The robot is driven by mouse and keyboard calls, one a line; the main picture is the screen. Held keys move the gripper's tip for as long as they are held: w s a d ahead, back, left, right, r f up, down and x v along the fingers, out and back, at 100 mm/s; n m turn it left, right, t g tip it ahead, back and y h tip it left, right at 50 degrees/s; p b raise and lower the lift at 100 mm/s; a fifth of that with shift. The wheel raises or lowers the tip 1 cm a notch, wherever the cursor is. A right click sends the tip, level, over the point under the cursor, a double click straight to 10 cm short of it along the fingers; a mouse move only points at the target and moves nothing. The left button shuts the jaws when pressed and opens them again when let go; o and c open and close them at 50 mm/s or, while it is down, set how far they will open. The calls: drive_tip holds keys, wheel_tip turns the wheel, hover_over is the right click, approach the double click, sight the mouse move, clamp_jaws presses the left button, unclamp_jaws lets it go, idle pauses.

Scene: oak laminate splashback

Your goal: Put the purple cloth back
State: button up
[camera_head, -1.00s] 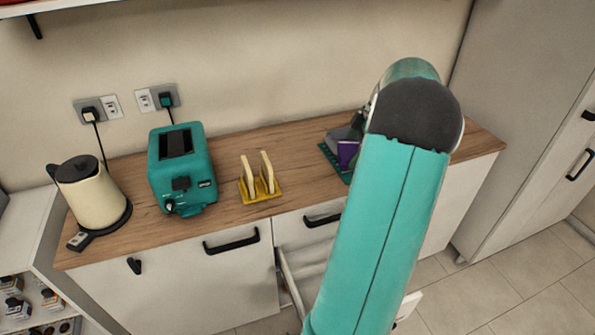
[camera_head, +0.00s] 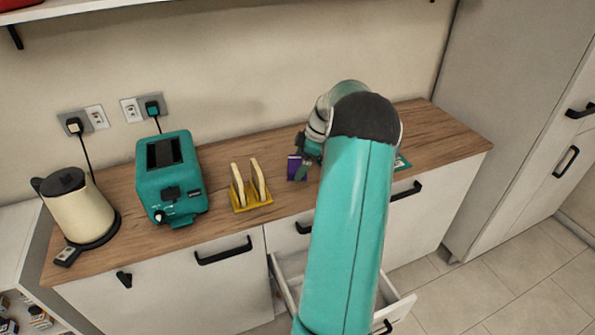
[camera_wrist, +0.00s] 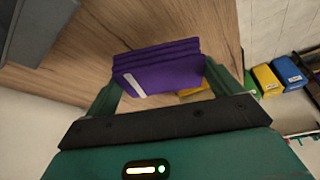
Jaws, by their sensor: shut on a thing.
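The folded purple cloth (camera_head: 297,167) is above or at the wooden counter, to the right of the yellow toast rack. My gripper (camera_head: 308,155) is shut on it. In the wrist view the cloth (camera_wrist: 160,68) shows as a stack of folds with a white label, between the two green fingers of my gripper (camera_wrist: 160,80). I cannot tell whether its lower edge touches the counter. An open white drawer (camera_head: 284,283) is below the counter front, partly hidden by my arm.
The yellow toast rack (camera_head: 252,203) with two toast slices is close left of the cloth. A teal toaster (camera_head: 168,178) and a cream kettle (camera_head: 78,208) stand farther left. A teal item (camera_head: 402,162) shows right of my arm. The counter's right end (camera_head: 445,145) is clear.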

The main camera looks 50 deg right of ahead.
drive_tip(key=shift+w+f, duration=0.25)
drive_tip(key=shift+f, duration=0.8)
drive_tip(key=shift+w+f, duration=0.25)
drive_tip(key=shift+f, duration=0.8)
drive_tip(key=o, duration=0.6)
drive_tip(key=shift+f, duration=0.15)
drive_tip(key=v, duration=1.2)
drive_tip(key=w+a+r+m+h, duration=0.15)
drive_tip(key=a+r, duration=0.25)
drive_tip(key=a, duration=0.5)
drive_tip(key=w+a+r+g, duration=0.15)
drive_tip(key=a+r, duration=0.25)
drive_tip(key=a, duration=0.6)
drive_tip(key=w+a+r+m+t+h, duration=0.1)
drive_tip(key=w+a+r, duration=0.25)
drive_tip(key=a, duration=0.55)
drive_tip(key=shift+s+a+f+m+t, duration=0.1)
drive_tip(key=shift+s+a+m+t, duration=0.5)
drive_tip(key=shift+s+a, duration=2.75)
drive_tip(key=shift+s+a+f+m+t, duration=0.2)
drive_tip(key=shift+s+a+m, duration=1.4)
drive_tip(key=shift+a, duration=3.05)
drive_tip(key=shift+s+a+m+t, duration=0.25)
drive_tip(key=shift+s+a+t, duration=0.2)
drive_tip(key=shift+s+a, duration=3.2)
